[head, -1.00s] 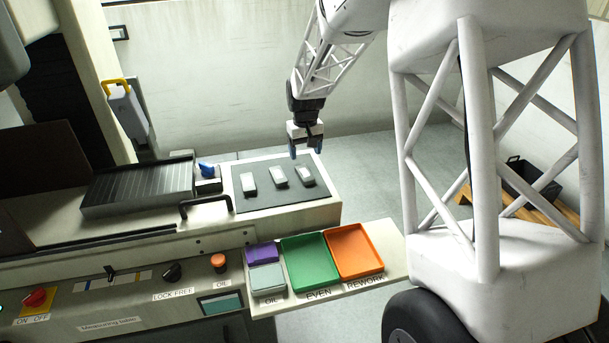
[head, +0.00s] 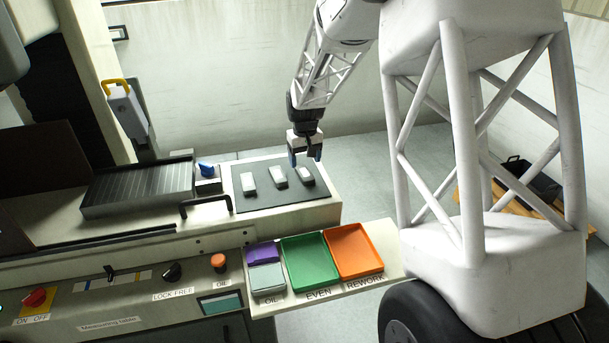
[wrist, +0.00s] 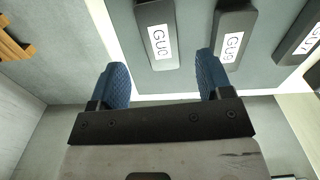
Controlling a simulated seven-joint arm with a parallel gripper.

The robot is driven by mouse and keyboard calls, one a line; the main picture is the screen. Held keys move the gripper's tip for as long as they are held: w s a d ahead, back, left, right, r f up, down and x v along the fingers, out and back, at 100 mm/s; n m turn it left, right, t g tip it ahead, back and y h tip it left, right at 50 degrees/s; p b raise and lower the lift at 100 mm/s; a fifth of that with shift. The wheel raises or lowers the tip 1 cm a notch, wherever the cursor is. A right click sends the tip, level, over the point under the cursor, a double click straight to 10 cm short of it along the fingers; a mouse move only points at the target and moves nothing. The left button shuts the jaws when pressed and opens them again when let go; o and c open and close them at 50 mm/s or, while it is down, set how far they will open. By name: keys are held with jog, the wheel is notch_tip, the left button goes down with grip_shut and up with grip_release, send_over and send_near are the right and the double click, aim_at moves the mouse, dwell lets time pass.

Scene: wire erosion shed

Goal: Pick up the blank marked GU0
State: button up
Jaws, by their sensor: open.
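The blank marked GU0 (wrist: 161,42) lies flat on the dark mat (wrist: 185,72) in the wrist view, a dark block with a white label. In the head view it appears to be the rightmost of three blanks (head: 305,176). My gripper (wrist: 161,66) is open and empty, its two blue fingers apart on either side of GU0's line. GU0 lies just ahead of the fingertips, not visibly touched. In the head view my gripper (head: 305,161) hangs just above and behind that blank. The marking there is too small to read.
A blank marked GU9 (wrist: 232,36) lies close beside GU0, and a third blank (wrist: 297,38) is cut off at the right. A black handle (head: 206,205) rises left of the mat.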

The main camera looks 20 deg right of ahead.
aim_at(304, 172)
jog(key=shift+f, duration=2.35)
jog(key=shift+c, duration=0.4)
jog(key=c, duration=1.3)
jog(key=shift+o, duration=0.2)
jog(key=shift+r, duration=0.25)
jog(key=shift+r, duration=1.5)
jog(key=shift+s+r, duration=0.15)
jog(key=shift+s, duration=0.2)
jog(key=s+a+r, duration=0.1)
jog(key=s, duration=1.4)
jog(key=shift+s+r, duration=0.15)
